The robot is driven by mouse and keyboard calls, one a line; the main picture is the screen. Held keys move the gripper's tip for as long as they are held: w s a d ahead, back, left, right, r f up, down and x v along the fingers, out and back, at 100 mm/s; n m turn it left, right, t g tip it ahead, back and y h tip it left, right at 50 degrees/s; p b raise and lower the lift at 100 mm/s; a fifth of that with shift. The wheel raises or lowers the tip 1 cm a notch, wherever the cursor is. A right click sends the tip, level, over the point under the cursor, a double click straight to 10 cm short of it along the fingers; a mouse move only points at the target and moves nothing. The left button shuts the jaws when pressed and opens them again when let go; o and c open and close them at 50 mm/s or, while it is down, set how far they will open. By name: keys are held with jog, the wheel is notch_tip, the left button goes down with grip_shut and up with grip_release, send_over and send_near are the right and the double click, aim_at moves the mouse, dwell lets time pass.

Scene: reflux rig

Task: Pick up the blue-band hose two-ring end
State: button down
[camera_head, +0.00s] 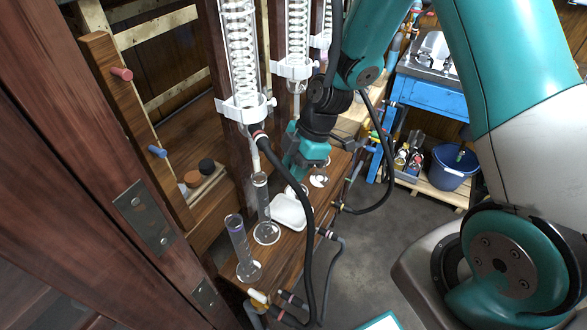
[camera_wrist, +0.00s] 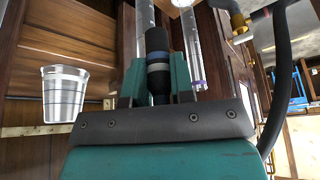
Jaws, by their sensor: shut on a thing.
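The hose end (camera_wrist: 158,72) is black, with a blue ring and a pale ring around it. In the wrist view it stands between the two teal fingers of my gripper (camera_wrist: 158,85), which is shut on it. The lower part of the end is hidden behind the gripper body. In the head view my gripper (camera_head: 306,152) points down over the wooden bench, beside the glass condensers. The held end cannot be made out there. A black hose (camera_head: 372,100) loops beside my wrist; I cannot tell whether it is the held one.
A glass condenser (camera_head: 243,60) stands left of my gripper, with another black hose (camera_head: 295,180) at its lower port. Glass cylinders (camera_head: 240,245) and a white tray (camera_head: 289,212) are on the bench. A beaker (camera_wrist: 65,93) shows left in the wrist view. A blue bucket (camera_head: 455,167) stands farther right.

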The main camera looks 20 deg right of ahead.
jog(key=r, duration=0.3)
jog(key=shift+d+r, duration=0.2)
jog(key=shift+r, duration=0.1)
jog(key=d, duration=1.7)
jog(key=shift+w+d+b, duration=0.3)
jog(key=shift+w+b, duration=0.05)
jog(key=shift+f, duration=0.1)
jog(key=s+a+r+n+t+y+b, duration=0.2)
jog(key=a+r+n+t+b, duration=0.9)
jog(key=b, duration=1.6)
jog(key=shift+w+a+f+m+t+b, duration=0.1)
jog(key=shift+w+f+m+t+b, duration=0.15)
jog(key=shift+w+m+t, duration=0.5)
jog(key=shift+w+a+f+m+t+b, duration=0.15)
jog(key=shift+w+f+m+t, duration=0.15)
jog(key=shift+w+m+t, duration=0.5)
jog(key=shift+w+f+m+t+b, duration=0.25)
jog(key=shift+w+m+t, duration=0.2)
jog(key=shift+w+t, duration=0.55)
